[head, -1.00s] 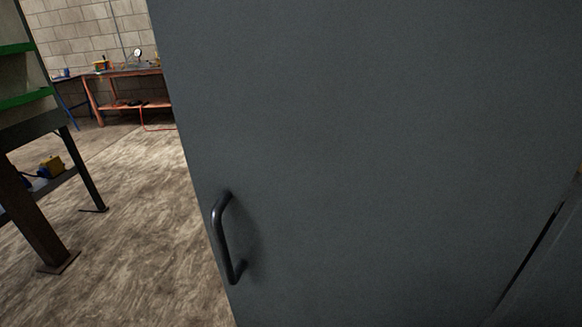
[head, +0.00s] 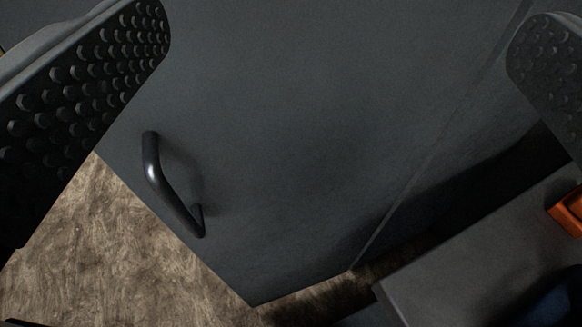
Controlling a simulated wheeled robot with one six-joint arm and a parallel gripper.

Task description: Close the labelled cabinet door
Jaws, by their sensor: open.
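The grey cabinet door (head: 300,170) fills the middle of the head view. A dark bar handle (head: 172,190) is fixed near its left edge. The door's lower corner hangs above the floor. A straight seam runs down its right side; whether this is the hinge line I cannot tell. No label shows on the visible part. My gripper (head: 338,36) is open, with one studded finger at upper left and the other at upper right. The door's face lies behind the gap between them. The handle is below the left finger, not between the fingers. Contact with the door cannot be told.
A grey flat-topped surface (head: 460,265) stands at lower right, with an orange object (head: 568,212) at the picture's edge. Brown streaked floor (head: 110,250) is bare at lower left.

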